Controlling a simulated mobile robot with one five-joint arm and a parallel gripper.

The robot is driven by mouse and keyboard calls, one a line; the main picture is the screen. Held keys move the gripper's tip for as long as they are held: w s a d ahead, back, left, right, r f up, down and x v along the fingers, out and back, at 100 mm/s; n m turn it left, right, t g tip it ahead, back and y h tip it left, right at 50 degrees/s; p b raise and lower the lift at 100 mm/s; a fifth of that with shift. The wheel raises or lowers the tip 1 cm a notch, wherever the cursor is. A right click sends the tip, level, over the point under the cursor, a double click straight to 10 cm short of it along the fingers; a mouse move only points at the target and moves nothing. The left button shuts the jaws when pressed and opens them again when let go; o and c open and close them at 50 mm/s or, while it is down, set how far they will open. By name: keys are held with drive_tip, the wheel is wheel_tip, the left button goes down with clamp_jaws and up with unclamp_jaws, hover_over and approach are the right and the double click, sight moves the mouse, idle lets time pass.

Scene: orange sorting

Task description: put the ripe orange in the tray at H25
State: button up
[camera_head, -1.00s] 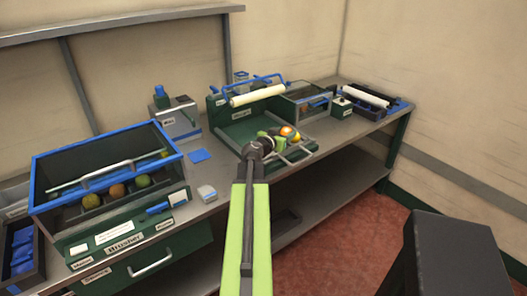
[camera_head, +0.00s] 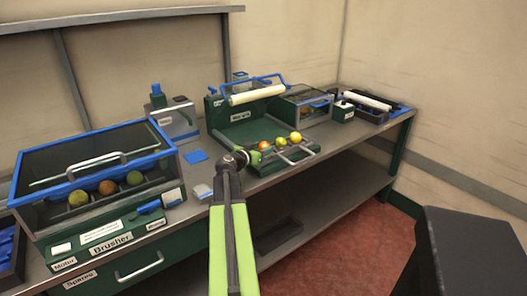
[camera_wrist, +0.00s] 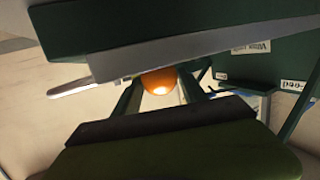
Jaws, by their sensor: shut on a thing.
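My gripper (camera_head: 257,154) is shut on an orange fruit (camera_head: 264,146) at the front left of the green weighing machine (camera_head: 222,118). In the wrist view the fruit (camera_wrist: 159,84) sits between the two green fingers (camera_wrist: 160,95), partly hidden behind a grey edge. A greenish-yellow fruit (camera_head: 281,142) and a yellow-orange fruit (camera_head: 295,137) lie to its right, by the metal rails (camera_head: 294,158) at the machine's front. I cannot read an H25 mark, and I cannot tell which tray bears it.
The Brusher (camera_head: 20,190), a blue-rimmed box holding several fruits, stands at the left. A lidded clear box (camera_head: 306,99) and a dark tray with a white roller (camera_head: 368,102) stand at the right. A blue pad (camera_head: 196,156) lies on the grey bench. A dark block (camera_head: 470,255) is at the lower right.

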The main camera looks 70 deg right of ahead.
drive_tip(key=shift+f+b, duration=0.2)
drive_tip(key=shift+b, duration=0.1)
drive_tip(key=o, duration=1.4)
drive_tip(key=shift+r, duration=0.1)
